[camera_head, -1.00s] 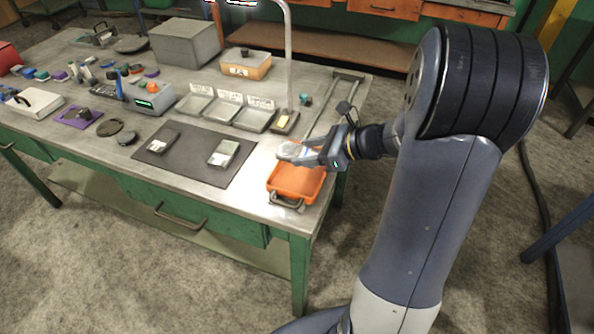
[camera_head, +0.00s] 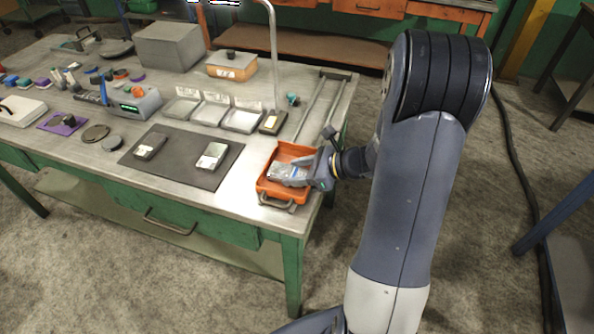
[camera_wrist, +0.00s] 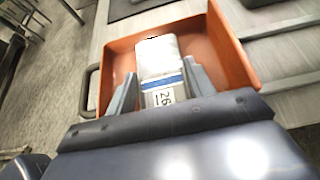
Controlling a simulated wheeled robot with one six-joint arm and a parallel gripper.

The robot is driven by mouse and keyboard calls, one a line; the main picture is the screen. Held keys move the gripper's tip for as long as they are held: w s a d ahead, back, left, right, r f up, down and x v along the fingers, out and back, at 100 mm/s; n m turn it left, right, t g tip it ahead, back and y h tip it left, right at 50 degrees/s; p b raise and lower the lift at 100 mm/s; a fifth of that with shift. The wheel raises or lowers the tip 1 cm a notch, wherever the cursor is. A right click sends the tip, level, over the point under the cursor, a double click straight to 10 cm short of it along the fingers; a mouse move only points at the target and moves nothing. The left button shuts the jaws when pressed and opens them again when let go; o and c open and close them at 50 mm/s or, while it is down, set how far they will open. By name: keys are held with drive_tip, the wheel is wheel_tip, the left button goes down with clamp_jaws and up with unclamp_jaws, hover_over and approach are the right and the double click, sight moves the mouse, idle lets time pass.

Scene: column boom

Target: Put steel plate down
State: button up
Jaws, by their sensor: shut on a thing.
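The steel plate (camera_wrist: 158,62) is a pale metal piece with a blue stripe and a label reading 26. My gripper (camera_wrist: 160,82) is shut on it, one finger on each side. In the head view my gripper (camera_head: 290,172) is at the orange tray near the table's right front corner, and the plate (camera_head: 282,170) shows at its tip. In the wrist view the plate lies within the outline of the orange tray (camera_wrist: 232,50). Whether it touches the tray floor I cannot tell.
A dark mat (camera_head: 190,172) with two small blocks lies left of the orange tray. Behind are several grey trays (camera_head: 210,112) with label cards and a small dark box (camera_head: 272,122). Metal rails (camera_head: 322,100) run behind the tray. Bare tabletop separates mat and tray.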

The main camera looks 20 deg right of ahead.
drive_tip(key=o, duration=1.4)
drive_tip(key=shift+o, duration=0.2)
drive_tip(key=shift+r, duration=0.1)
drive_tip(key=shift+d+r, duration=0.1)
drive_tip(key=shift+r, duration=0.05)
drive_tip(key=v, duration=1.1)
drive_tip(key=shift+s+d+p, duration=0.25)
drive_tip(key=shift+d+p, duration=0.1)
